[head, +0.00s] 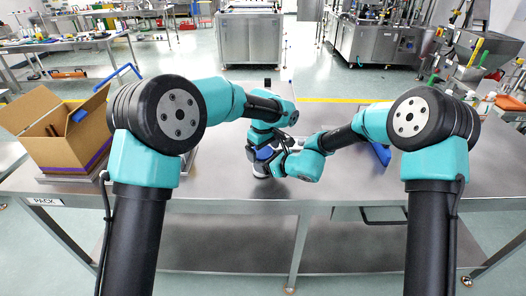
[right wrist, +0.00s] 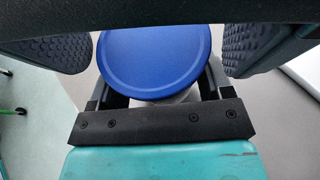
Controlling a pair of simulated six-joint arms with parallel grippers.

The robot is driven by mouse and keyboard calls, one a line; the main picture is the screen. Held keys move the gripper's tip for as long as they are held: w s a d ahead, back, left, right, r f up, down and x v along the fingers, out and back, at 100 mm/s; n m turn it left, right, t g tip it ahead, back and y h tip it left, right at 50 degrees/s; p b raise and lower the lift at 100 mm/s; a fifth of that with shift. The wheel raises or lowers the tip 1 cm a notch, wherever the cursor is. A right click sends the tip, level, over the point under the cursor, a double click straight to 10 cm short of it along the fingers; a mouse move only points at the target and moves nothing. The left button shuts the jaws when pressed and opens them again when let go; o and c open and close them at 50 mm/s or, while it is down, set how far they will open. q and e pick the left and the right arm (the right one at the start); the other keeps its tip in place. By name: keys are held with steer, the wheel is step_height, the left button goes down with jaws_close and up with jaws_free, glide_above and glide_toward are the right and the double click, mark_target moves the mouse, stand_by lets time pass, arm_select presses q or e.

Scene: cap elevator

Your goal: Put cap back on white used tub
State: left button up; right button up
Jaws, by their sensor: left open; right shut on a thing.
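The white tub (right wrist: 180,97) shows as a pale strip under the round blue cap (right wrist: 152,55) in the right wrist view. The cap lies over the tub's top; I cannot tell whether it is fully seated. In the head view the cap (head: 264,153) and tub (head: 260,170) are mostly hidden by my grippers. My right gripper (right wrist: 157,85) is shut on the tub, its dark fingers on both sides below the cap. My left gripper (right wrist: 160,48) is open above, its textured pads spread wide on either side of the cap and apart from it.
An open cardboard box (head: 62,145) stands at the left of the steel table (head: 215,185). A blue object (head: 380,153) is partly hidden behind my right arm. A small dark-topped object (head: 267,83) stands behind my left arm. The table's front is clear.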

arm_select(q)
steer(key=r, duration=0.7)
steer(key=shift+s+a, duration=0.1)
steer(key=shift+s, duration=0.1)
arm_select(e)
steer(key=shift+f, duration=0.15)
steer(key=o, duration=1.3)
steer(key=shift+d, duration=0.15)
steer(key=v, duration=1.7)
steer(key=shift+d, duration=0.1)
